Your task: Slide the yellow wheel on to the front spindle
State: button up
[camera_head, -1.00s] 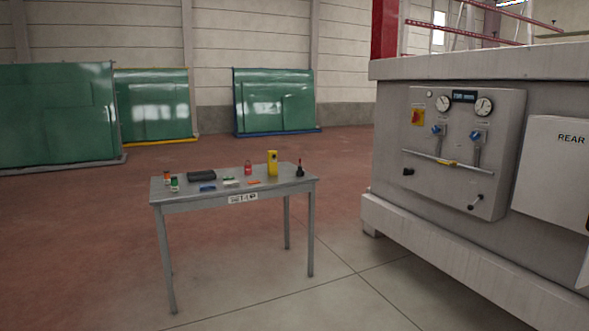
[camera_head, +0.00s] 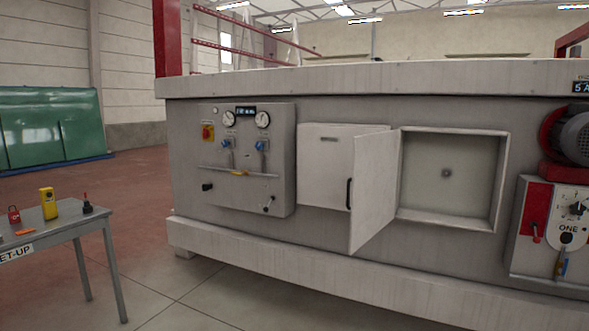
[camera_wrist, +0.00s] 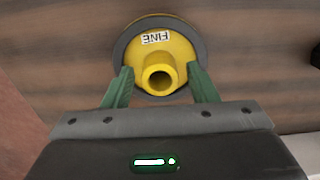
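The yellow wheel (camera_wrist: 178,45) shows in the wrist view, with a dark grey rim, a "FINE" label and a hollow hub facing the camera. The green fingers of my gripper (camera_wrist: 160,85) stand on either side of the hub and overlap the wheel. Whether they touch it is unclear. In the head view, a small round spindle (camera_head: 446,173) sits on the back wall of the open compartment (camera_head: 450,219) at the right of the machine. Its door (camera_head: 369,195) stands open on the left side. My gripper and the wheel are not in the head view.
A closed cover (camera_head: 322,165) is left of the open door. A control panel (camera_head: 275,195) with gauges is farther left. A motor (camera_head: 575,135) and switch box (camera_head: 540,260) are at the right. A table (camera_head: 75,232) with small items stands at lower left. Floor before the machine is clear.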

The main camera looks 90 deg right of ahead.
grip_shut()
notch_tip(320, 180, up, 7)
jog(key=p, duration=0.5)
jog(key=shift+p, duration=0.4)
